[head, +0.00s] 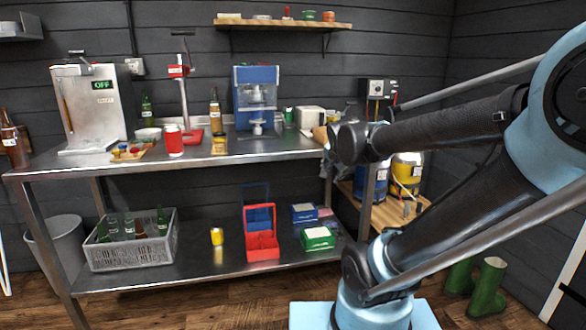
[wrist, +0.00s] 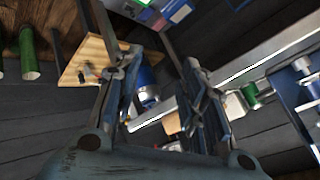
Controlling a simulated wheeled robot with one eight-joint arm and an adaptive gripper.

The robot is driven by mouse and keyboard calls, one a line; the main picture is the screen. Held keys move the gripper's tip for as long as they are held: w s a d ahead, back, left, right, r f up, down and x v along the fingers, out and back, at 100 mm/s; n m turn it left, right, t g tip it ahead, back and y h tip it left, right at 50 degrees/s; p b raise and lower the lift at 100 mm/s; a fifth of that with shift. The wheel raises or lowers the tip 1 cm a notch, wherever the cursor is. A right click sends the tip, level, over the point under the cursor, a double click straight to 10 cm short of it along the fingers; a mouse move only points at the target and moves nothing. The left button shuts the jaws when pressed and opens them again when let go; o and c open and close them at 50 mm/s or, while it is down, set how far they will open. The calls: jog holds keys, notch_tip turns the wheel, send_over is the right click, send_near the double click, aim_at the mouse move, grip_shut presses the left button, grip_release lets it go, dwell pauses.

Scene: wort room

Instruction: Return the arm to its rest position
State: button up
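My arm (head: 440,130) stands at the right of the head view. It rises from the light blue base, bends at the large blue joint at the upper right, and its forearm reaches back left toward the right end of the steel workbench. The dark wrist end (head: 358,142) overlaps the bench's right end in the picture. My gripper (wrist: 158,78) shows in the wrist view with its two fingers apart and nothing held between them. In the head view the fingers are mostly hidden behind the wrist.
The steel workbench (head: 230,152) carries a dispenser (head: 92,105), a blue machine (head: 256,97) and bottles. Its lower shelf (head: 190,272) holds a grey crate (head: 130,255) and a red carrier (head: 262,245). A wooden stand (head: 385,215) with canisters is behind my arm. Green boots (head: 487,290) stand right.

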jog(key=s+d+f+n+g, duration=0.2)
jog(key=s+f+n, duration=0.3)
jog(key=s, duration=0.6)
jog(key=s+d+f+n+g, duration=0.3)
jog(key=s+f+n+g, duration=0.1)
jog(key=s+f, duration=0.4)
jog(key=s+g, duration=0.1)
jog(key=s, duration=0.1)
jog(key=shift+s+n, duration=0.35)
jog(key=shift+n, duration=0.05)
jog(key=shift+d+f, duration=0.1)
jog(key=shift+w+f, duration=0.2)
jog(key=shift+w, duration=0.25)
